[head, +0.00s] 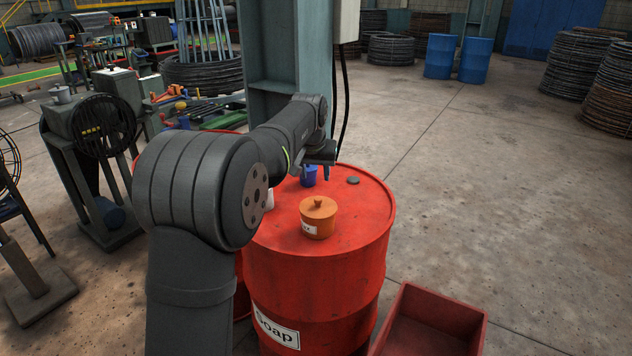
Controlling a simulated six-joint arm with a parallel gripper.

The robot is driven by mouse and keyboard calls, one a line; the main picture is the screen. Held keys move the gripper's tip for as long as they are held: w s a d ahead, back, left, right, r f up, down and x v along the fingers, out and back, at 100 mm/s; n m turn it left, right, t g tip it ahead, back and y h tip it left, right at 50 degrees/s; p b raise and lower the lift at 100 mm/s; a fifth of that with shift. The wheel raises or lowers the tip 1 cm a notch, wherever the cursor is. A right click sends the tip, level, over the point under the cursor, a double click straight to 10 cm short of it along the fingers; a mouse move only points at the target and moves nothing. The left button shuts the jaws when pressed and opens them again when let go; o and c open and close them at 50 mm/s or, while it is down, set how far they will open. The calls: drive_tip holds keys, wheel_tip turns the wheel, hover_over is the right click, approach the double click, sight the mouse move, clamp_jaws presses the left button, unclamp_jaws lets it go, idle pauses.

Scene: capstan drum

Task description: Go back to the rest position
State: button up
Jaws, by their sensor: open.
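My gripper (319,165) is at the end of my arm, above the far part of a red drum's top (345,205). Its jaws are open, with a fingertip pointing down near a small blue container (308,178). I cannot tell whether it touches the container. An orange lidded pot (318,217) with a small white label stands upright nearer on the drum. A dark flat disc (353,180) lies on the drum to the right. A pale object (269,199) is mostly hidden behind my arm.
A red open tray (432,322) stands at the drum's lower right. A steel column (280,60) rises behind the drum. A machine with a round guard (104,130) stands at left. Two blue drums (457,58) and wire coils stand far back. The floor at right is clear.

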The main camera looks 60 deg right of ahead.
sight(318, 198)
drive_tip(key=shift+a+r, duration=0.15)
drive_tip(key=shift+r, duration=0.15)
drive_tip(key=x, duration=1.2)
drive_tip(key=shift+f, duration=0.1)
wheel_tip(318, 198, up, 2)
drive_tip(key=shift+r, duration=0.85)
